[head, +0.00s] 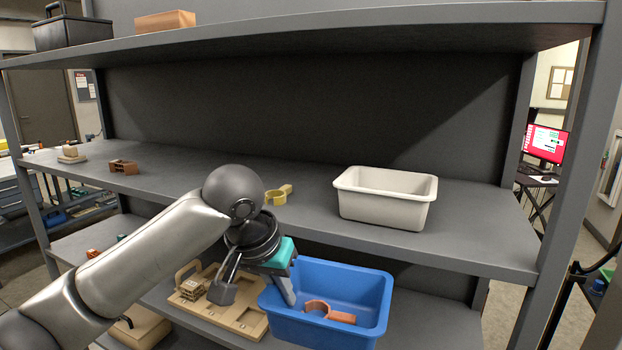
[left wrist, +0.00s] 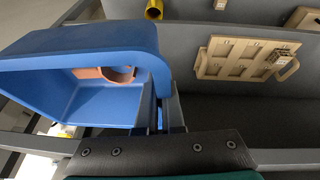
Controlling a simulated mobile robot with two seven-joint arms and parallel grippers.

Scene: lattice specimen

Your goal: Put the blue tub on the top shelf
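The blue tub (head: 350,338) is low at the front of the rack in the head view, at the level of the lower shelf. An orange-brown ring-shaped clip (head: 329,311) lies in it. My left gripper (head: 289,292) points down at the tub's left wall, its fingers close together there. In the left wrist view the tub (left wrist: 100,45) fills the left side, and the fingers (left wrist: 168,112) straddle its wall with blue between them. Whether the tub's base touches the shelf is hidden. The top shelf (head: 350,32) crosses the upper part of the head view. My right gripper is not in view.
A black toolbox (head: 72,33) and a wooden block (head: 165,21) are at the top shelf's left; its right looks clear. The middle shelf holds a white tub (head: 385,207), a yellow clip (head: 279,195) and a brown piece (head: 123,167). A wooden board (head: 240,318) lies left of the blue tub.

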